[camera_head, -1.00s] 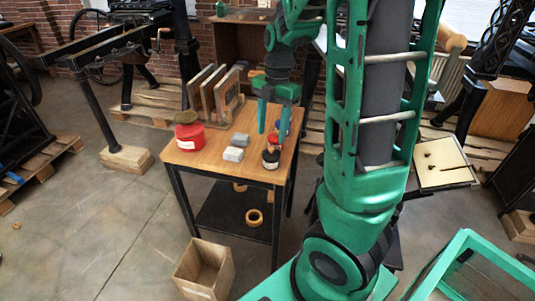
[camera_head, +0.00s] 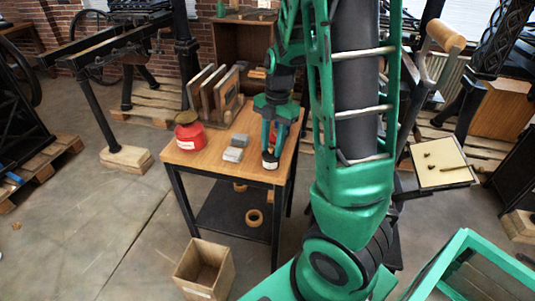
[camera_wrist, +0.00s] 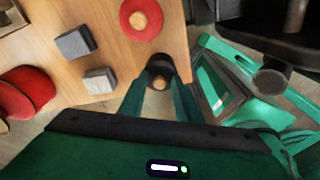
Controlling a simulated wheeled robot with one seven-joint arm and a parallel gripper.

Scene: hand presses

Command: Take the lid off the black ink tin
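The black ink tin (camera_head: 270,166) stands near the front edge of the wooden table, partly hidden by my gripper in the head view. In the wrist view its dark lid, with a round wooden knob (camera_wrist: 160,84), lies between my fingertips. My gripper (camera_head: 270,149) points down over the tin. Its two green fingers, also in the wrist view (camera_wrist: 160,92), stand on either side of the lid, apart from each other. Whether they touch it I cannot tell. A red lid with a wooden knob (camera_wrist: 140,18) is close by.
The wooden table (camera_head: 210,167) holds two grey blocks (camera_head: 236,147), a larger red container (camera_head: 190,132) at the left and upright wooden frames (camera_head: 213,92) at the back. A box (camera_head: 203,268) stands on the floor before the table. A pad (camera_head: 438,163) is at the right.

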